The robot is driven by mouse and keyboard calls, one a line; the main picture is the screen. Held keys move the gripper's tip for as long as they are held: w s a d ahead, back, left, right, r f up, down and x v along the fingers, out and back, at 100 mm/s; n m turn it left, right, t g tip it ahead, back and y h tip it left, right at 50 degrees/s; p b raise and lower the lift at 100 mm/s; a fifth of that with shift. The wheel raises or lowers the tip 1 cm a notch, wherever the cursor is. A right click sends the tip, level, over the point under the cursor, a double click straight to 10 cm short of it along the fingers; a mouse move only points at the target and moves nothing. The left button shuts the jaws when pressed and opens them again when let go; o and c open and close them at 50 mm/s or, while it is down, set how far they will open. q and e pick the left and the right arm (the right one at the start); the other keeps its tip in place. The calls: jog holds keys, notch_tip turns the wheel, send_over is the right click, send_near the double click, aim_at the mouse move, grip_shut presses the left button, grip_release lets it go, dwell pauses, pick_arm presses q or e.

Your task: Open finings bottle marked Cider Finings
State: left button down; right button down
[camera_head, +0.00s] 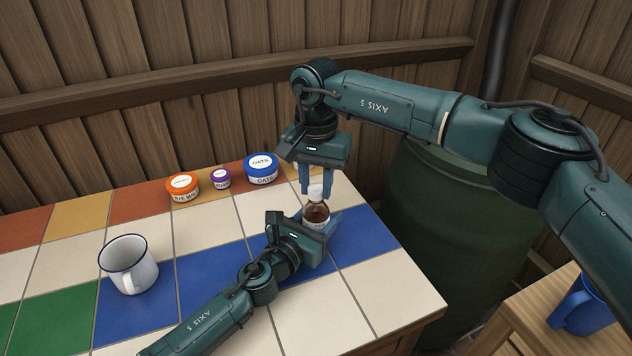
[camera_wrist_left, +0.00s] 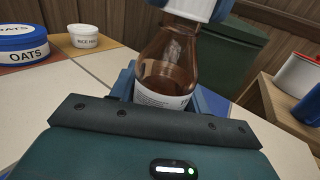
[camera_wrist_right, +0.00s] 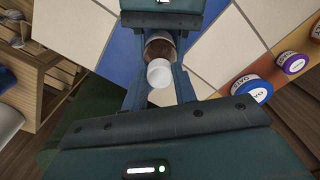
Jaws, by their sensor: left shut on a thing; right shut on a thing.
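A small brown bottle (camera_head: 317,213) with a white cap (camera_head: 316,191) is upright at the right part of the tiled table. My left gripper (camera_head: 320,224) is shut on the bottle's body from the side. In the left wrist view the brown glass (camera_wrist_left: 170,62) and a pale label show, but the label's words cannot be read. My right gripper (camera_head: 316,184) points down from above, shut on the white cap. In the right wrist view the cap (camera_wrist_right: 160,73) is between its blue fingers, with the brown body beyond it.
An orange tub (camera_head: 183,188), a purple-lidded tub (camera_head: 220,179) and a blue oats tub (camera_head: 262,170) stand along the back of the table. A white mug (camera_head: 130,265) stands at left. A green barrel (camera_head: 450,240) is beyond the right edge, near a wooden stand holding a blue vessel (camera_head: 582,305).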

aim_at(316, 187)
jog(key=n, duration=0.3)
jog(key=shift+n, duration=0.3)
jog(key=shift+r, duration=0.2)
jog(key=shift+r, duration=0.95)
jog(key=shift+r, duration=2)
pick_arm(q)
jog(key=c, duration=0.6)
grip_release()
jog(key=shift+s, duration=0.1)
